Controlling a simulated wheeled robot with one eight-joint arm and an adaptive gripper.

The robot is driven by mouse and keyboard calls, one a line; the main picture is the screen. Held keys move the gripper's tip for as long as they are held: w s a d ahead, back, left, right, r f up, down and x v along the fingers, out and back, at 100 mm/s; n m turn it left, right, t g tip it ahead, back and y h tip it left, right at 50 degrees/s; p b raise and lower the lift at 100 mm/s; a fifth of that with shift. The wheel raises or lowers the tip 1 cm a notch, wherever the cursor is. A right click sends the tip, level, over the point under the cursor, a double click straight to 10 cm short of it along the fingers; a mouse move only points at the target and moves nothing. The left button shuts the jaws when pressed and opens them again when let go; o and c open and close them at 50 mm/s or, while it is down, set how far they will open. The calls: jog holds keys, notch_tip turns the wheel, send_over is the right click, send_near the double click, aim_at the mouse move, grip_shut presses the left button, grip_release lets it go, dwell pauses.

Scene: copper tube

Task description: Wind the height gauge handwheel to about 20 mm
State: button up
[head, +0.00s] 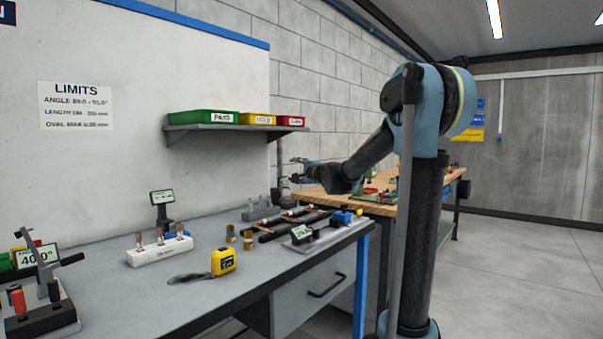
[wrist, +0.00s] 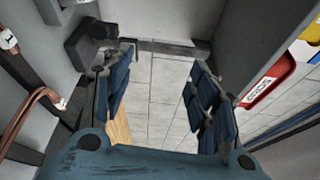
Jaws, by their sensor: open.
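What looks like the height gauge (head: 281,186) stands at the far end of the grey bench, partly hidden behind my gripper (head: 297,170). In the wrist view its dark block (wrist: 88,44) is at upper left, with a grey column (wrist: 165,48) running sideways across the top. A small round part on the block may be the handwheel, but I cannot tell. The fingers look apart from the column. The scale reading is too small to see.
Copper tubes (head: 290,222) lie on a dark rack beside the gauge; one bent tube (wrist: 35,108) shows at left in the wrist view. A wall shelf with a red bin (head: 290,121) is above. A yellow tape measure (head: 223,261) and a display stand (head: 162,198) are nearer.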

jog(key=shift+s+d+r, duration=0.3)
jog(key=shift+s+d, duration=0.2)
jog(key=shift+s, duration=0.15)
jog(key=shift+s+d+r, duration=0.25)
jog(key=shift+s+d, duration=0.2)
jog(key=shift+s, duration=0.15)
